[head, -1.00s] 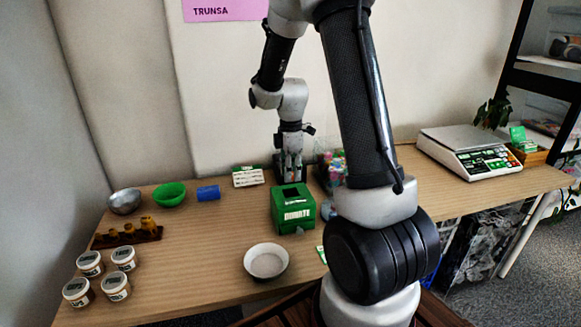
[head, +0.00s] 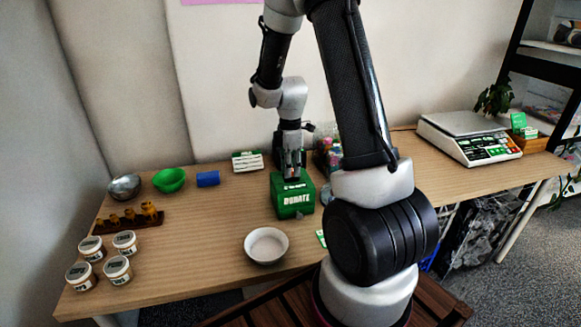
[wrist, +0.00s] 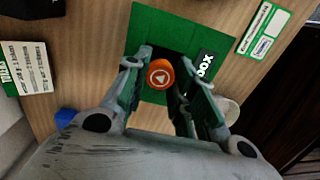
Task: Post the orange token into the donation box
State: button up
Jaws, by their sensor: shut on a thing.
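The green donation box (head: 293,205) with white lettering stands on the wooden table in the head view. Its green top (wrist: 170,25) fills the upper middle of the wrist view. My gripper (head: 293,174) points down right over the box top. In the wrist view my gripper (wrist: 161,70) is shut on the orange token (wrist: 160,76), a round disc with a white mark, held between its fingertips above the box. A dark patch beside the token may be the slot, but the fingers partly hide it. The token cannot be made out in the head view.
A white bowl (head: 266,246) stands in front of the box. Several lidded tubs (head: 91,247) sit at front left. A scale (head: 468,137) stands at right.

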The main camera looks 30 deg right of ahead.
jog(key=shift+f, duration=0.2)
jog(key=o, duration=0.8)
jog(key=shift+c, duration=0.2)
jog(key=shift+r, duration=3.05)
